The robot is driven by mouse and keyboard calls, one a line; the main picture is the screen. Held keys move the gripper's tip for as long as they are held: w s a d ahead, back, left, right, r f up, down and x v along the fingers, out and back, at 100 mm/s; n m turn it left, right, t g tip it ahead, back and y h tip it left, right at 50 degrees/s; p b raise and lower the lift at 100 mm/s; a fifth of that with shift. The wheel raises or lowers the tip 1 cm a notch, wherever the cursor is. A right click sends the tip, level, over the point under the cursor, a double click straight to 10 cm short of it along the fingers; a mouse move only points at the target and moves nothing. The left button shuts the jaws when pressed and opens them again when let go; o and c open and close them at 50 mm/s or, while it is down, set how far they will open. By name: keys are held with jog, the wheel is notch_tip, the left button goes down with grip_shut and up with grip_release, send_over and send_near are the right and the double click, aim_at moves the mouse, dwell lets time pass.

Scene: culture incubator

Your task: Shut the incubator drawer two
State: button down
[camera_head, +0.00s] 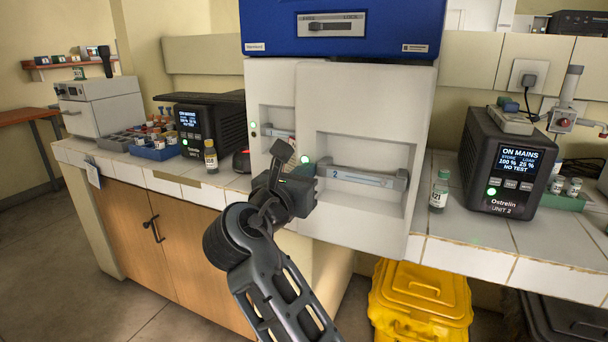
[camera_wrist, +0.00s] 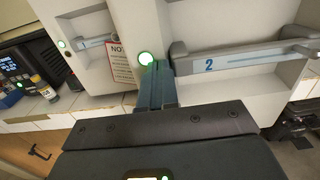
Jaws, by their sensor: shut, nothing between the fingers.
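Drawer two (camera_head: 374,95) is the right-hand white front of the incubator (camera_head: 342,30). It has a grey bar handle (camera_head: 362,177) marked with a blue 2, which also shows in the wrist view (camera_wrist: 245,60). Its front stands forward of the neighbouring left drawer front (camera_head: 269,85), so it looks pulled out; how far is hard to tell. My gripper (camera_head: 283,155) is at the drawer's lower left edge, left of the handle. In the wrist view its closed fingers (camera_wrist: 157,86) point at the drawer face near a green light (camera_wrist: 146,58). Contact cannot be told.
A small bottle (camera_head: 439,190) and a black power unit (camera_head: 508,165) stand on the tiled counter to the right. Another bottle (camera_head: 211,157) and a second unit (camera_head: 207,120) stand left. A yellow bin (camera_head: 420,300) is below the counter.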

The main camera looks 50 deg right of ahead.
jog(key=shift+d, duration=0.1)
jog(key=p+x, duration=0.8)
jog(key=x, duration=1)
jog(key=shift+d, duration=0.2)
jog(key=shift+d+r, duration=0.1)
jog(key=shift+r, duration=0.05)
